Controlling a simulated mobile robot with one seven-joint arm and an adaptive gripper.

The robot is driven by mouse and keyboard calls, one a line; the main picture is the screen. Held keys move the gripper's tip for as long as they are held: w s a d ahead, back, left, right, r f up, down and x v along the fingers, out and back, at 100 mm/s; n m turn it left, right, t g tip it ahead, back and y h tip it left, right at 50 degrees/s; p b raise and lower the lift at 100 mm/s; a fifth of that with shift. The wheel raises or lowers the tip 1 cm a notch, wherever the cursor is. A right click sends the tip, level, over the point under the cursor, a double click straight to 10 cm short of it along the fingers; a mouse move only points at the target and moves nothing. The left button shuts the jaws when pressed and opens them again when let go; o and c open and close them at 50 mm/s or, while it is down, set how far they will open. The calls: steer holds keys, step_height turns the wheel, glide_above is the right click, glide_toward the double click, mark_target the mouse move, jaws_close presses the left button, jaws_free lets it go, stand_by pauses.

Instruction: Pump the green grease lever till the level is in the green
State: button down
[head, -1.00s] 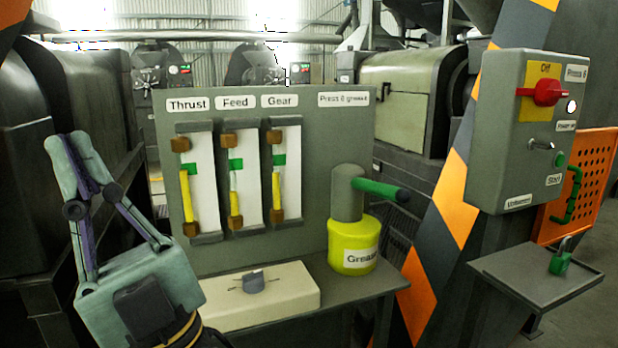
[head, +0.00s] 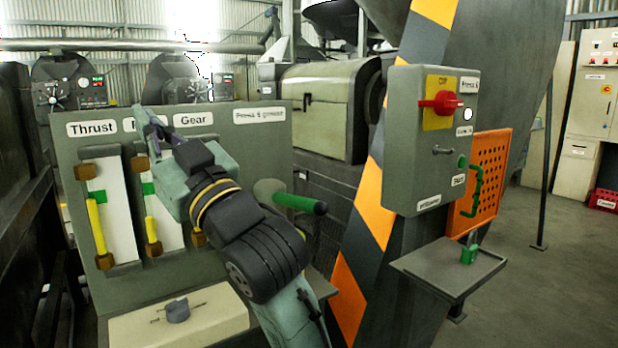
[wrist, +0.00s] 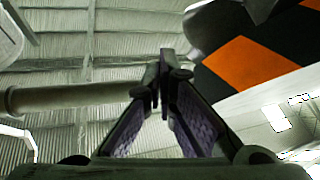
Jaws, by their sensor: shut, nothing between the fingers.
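The green grease lever (head: 298,203) sticks out to the right from the grey pump head (head: 268,190), just right of my arm. My arm hides the yellow grease pot below it. My gripper (head: 146,118) is in front of the gauge board, left of the lever and apart from it. Its fingers (wrist: 165,75) are together and empty in the wrist view. The Thrust gauge (head: 118,215) has yellow up to about the lower edge of its green band. The Feed gauge (head: 165,222) has yellow below its green band. My arm hides most of the Gear gauge.
A grey switch box (head: 433,140) with a red knob (head: 441,101) hangs on the right. Below it is a shelf (head: 450,272) with a green padlock (head: 469,254). A striped post (head: 372,190) stands between board and box. A cream box (head: 190,318) lies below the gauges.

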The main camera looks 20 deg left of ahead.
steer(key=w+d+m+t+h, duration=0.2)
steer(key=w+d+m+h, duration=0.1)
steer(key=w+d+h, duration=0.55)
steer(key=d+f+m+h, duration=0.1)
steer(key=d+h, duration=0.1)
steer(key=d, duration=0.5)
steer(key=d+f+h+p, duration=0.1)
steer(key=d+h, duration=0.1)
steer(key=d, duration=0.5)
steer(key=shift+w+d+f+m+g+h, duration=0.25)
steer(key=shift+w+f+m+g+h, duration=0.05)
steer(key=shift+f+m+h, duration=0.1)
steer(key=p, duration=0.4)
glide_above(311, 201)
steer(key=f, duration=0.6)
steer(key=shift+a+f, duration=0.1)
steer(key=shift+a, duration=0.2)
steer(key=shift+w+d+f, duration=0.1)
steer(key=shift+d+f, duration=0.15)
steer(key=shift+f, duration=0.5)
